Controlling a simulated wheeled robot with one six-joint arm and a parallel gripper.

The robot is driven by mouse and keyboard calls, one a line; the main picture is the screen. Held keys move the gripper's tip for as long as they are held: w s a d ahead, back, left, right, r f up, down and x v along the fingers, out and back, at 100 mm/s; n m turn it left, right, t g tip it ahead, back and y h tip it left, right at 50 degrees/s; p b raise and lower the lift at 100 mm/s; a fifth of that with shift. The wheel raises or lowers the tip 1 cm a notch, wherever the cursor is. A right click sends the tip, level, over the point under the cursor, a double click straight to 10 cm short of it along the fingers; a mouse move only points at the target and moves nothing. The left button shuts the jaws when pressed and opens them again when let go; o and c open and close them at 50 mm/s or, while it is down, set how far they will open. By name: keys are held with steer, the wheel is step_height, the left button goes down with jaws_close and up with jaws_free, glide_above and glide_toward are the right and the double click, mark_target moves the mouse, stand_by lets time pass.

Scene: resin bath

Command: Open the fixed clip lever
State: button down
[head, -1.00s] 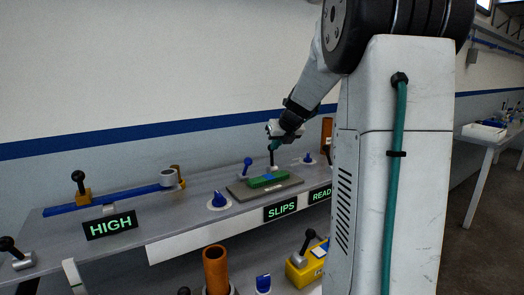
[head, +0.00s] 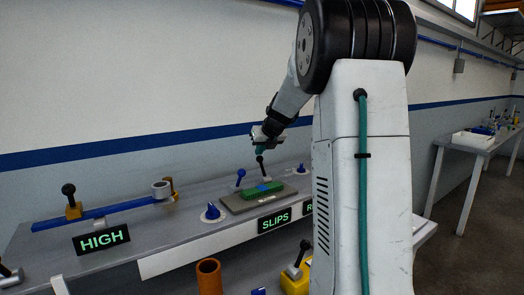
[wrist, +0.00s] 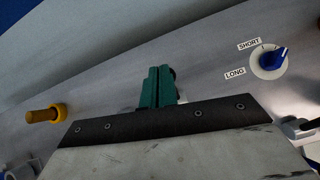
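A grey plate (head: 233,208) on the shelf bears a green block (head: 258,191) with a blue patch. Behind the block, a black-knobbed lever (head: 260,160) stands nearly upright on a pale base; it looks like the clip lever, though no label confirms it. My gripper (head: 259,149) is just above this knob, with its teal fingers pointing down. In the wrist view my gripper's fingers (wrist: 158,88) are side by side with only a thin line between them. A dark rounded piece shows just behind them, mostly hidden. I cannot tell whether the fingers touch the knob.
A blue-knobbed lever (head: 240,176) stands just left of the black one. Blue dials (head: 212,212) sit beside the plate; one marked SHORT and LONG (wrist: 270,60) shows in the wrist view. A blue rail (head: 110,209) lies left. An orange tube (head: 208,276) stands lower down.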

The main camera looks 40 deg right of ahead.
steer(key=shift+a+f, duration=0.15)
steer(key=shift+f, duration=0.4)
step_height(320, 180, up, 13)
steer(key=shift+w+a+f, duration=0.2)
steer(key=shift+w+a, duration=0.05)
steer(key=shift+a, duration=0.05)
stand_by(0.6)
